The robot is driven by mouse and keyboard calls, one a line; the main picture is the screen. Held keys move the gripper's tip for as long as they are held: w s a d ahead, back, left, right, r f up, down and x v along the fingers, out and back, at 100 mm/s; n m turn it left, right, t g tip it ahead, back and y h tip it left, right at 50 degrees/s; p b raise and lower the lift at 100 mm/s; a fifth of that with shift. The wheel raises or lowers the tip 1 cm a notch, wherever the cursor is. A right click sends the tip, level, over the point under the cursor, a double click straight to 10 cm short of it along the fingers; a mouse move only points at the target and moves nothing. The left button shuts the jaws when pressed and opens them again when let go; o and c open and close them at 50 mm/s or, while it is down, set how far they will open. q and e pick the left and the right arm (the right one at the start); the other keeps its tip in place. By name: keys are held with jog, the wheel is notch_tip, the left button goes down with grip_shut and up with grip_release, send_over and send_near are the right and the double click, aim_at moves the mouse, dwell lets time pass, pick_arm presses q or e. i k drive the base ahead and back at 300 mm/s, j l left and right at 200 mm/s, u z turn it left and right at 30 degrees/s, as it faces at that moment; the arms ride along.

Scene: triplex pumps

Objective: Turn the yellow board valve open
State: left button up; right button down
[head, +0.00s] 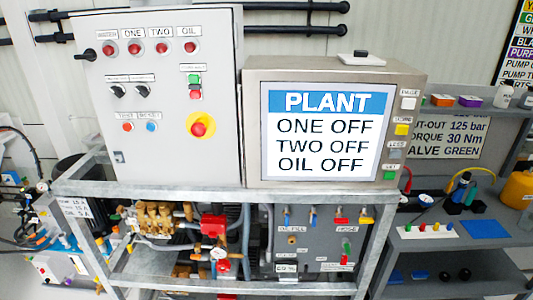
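A grey valve board (315,243) stands behind the frame rail, below the screen. A small yellow valve handle (367,220) is at the upper right of this board. A red handle (340,220) is just left of it, and blue handles (286,212) are further left. Another red handle (344,260) is lower on the board. The yellow handle is too small to tell its exact turn. Neither of my grippers is in view.
A metal frame rail (210,194) runs in front of the cabinet (160,100) and screen box (416,85). A pump with brass parts (155,217) is at lower left. A shelf at right holds a blue mat (486,229) and several small parts. The screen (325,130) reads PLANT, ONE OFF, TWO OFF, OIL OFF.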

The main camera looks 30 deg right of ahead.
aim_at(364, 220)
jog(key=z, duration=1.4)
jog(key=l+z, duration=0.15)
jog(key=l, duration=0.25)
